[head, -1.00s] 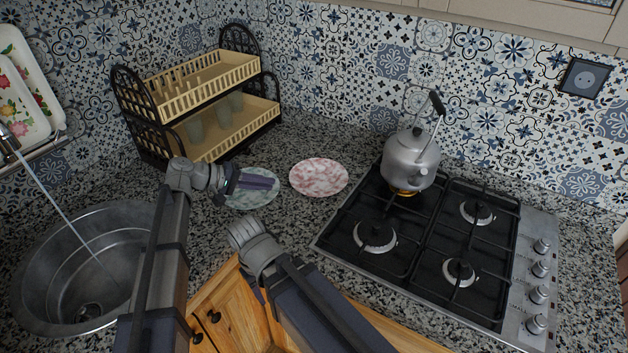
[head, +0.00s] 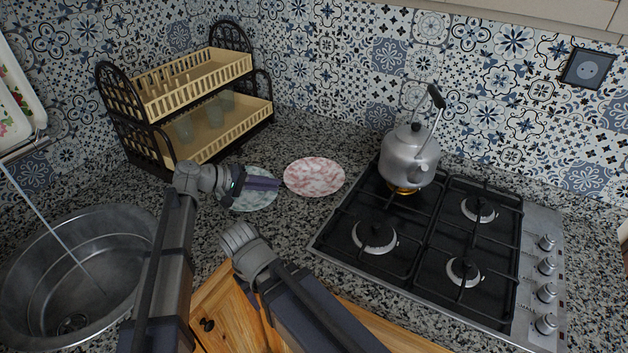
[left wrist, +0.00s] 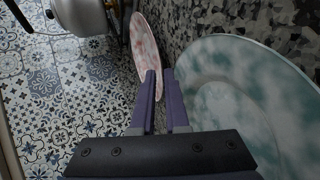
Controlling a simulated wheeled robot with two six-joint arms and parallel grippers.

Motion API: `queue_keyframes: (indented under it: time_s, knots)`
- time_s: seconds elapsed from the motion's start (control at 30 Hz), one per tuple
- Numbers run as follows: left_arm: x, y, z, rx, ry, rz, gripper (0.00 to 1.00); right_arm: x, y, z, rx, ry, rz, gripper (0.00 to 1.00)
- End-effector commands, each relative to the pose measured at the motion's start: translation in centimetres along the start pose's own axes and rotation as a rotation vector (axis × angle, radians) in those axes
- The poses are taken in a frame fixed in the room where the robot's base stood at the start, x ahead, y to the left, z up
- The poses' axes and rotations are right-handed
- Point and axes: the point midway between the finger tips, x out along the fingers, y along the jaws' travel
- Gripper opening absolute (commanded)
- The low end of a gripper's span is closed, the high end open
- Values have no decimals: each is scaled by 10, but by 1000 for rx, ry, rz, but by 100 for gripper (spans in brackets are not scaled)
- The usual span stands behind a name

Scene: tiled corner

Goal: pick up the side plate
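Two plates lie on the granite counter, and I cannot tell from the frames which is the side plate. The green-and-white plate (head: 248,201) is partly covered by my left gripper (head: 272,184), which is over it in the head view. The pink-and-white plate (head: 314,177) lies to its right. In the left wrist view the green plate (left wrist: 245,95) is large beside the right finger, and the pink plate (left wrist: 145,52) is beyond the fingertips. My left gripper (left wrist: 161,74) is open by a narrow gap, with nothing between its fingers. My right gripper's fingers are mostly hidden behind its arm.
A kettle (head: 408,158) stands on the gas hob (head: 330,243) at the right. A two-tier dish rack (head: 255,110) with glasses stands behind the plates. A sink (head: 140,222) with running water is at the left. Bare counter lies in front of the pink plate.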

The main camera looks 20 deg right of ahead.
Motion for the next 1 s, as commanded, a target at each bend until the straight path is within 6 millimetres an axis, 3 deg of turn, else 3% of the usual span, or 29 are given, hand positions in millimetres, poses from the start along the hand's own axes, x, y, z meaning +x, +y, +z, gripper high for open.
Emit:
queue_keyframes:
  time_s: [0.3,0.5,0.53,0.57,1.0]
  knots:
    - [43,-1,6,1,-2,-3,14,19,-2,-1,0,0,0,56]
    - [44,0,7,2,-5,-6,14,18,-2,-1,0,0,0,56]
    - [45,0,8,2,-6,-6,3,18,-2,-1,0,0,0,56]
    - [45,-1,8,2,-6,-6,0,18,-2,-1,0,0,0,56]
    - [46,-1,9,2,-11,-7,0,19,-2,-1,0,0,0,56]
